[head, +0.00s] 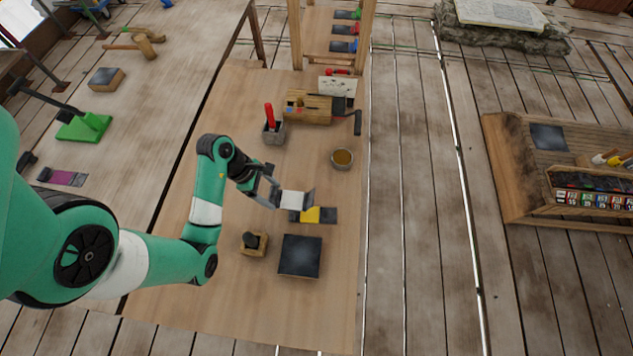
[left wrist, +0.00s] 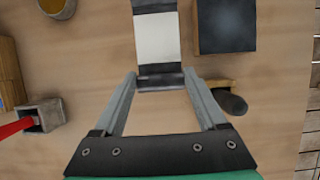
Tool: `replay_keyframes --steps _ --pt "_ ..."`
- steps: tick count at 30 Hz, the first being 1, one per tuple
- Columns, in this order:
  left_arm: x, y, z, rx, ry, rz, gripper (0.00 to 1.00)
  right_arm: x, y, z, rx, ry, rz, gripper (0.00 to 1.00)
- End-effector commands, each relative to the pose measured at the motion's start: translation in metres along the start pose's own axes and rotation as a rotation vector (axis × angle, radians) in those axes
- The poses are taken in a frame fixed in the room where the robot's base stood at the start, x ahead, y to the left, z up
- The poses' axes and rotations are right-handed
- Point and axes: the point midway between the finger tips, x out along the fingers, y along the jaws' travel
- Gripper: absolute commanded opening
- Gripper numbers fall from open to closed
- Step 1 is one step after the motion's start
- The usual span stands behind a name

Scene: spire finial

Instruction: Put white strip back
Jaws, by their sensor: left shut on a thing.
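The white strip (head: 292,199) has dark ends and a white middle. It also shows in the left wrist view (left wrist: 157,37), stretching away from my fingers. My left gripper (head: 276,196) is shut on its near dark end, between the fingertips (left wrist: 160,78). In the head view the strip overlaps a yellow strip with dark ends (head: 311,215) on the table. The yellow strip is hidden in the wrist view. How high the white strip is above it is unclear. My right gripper is not in view.
On the wooden table (head: 215,305), a dark square pad (head: 300,256) and a wooden block with a black knob (head: 254,243) lie nearest. A round cup (head: 342,159), a grey holder with a red handle (head: 274,132) and a cranked wooden box (head: 310,107) stand farther back.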

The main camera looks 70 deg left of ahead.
Motion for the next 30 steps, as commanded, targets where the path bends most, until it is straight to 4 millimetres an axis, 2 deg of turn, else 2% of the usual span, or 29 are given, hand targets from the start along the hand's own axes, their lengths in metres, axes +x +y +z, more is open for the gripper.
replay_keyframes --steps 5,12,15,18,25,30 --pt "0.029 0.031 0.006 0.007 -0.001 0.004 0.02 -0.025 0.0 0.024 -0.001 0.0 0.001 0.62" --pt "0.077 0.088 0.019 0.004 -0.001 -0.001 0.02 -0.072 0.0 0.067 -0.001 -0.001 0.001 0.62" --pt "0.093 0.103 0.021 0.002 0.0 -0.003 0.02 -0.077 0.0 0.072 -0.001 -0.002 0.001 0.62" --pt "0.105 0.113 0.021 0.002 0.0 -0.002 0.02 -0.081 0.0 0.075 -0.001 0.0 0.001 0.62" --pt "0.111 0.12 0.022 0.003 -0.001 0.0 0.02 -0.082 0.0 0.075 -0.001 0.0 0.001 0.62" --pt "0.137 0.122 0.013 0.002 0.0 -0.002 0.02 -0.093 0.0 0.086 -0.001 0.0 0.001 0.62"
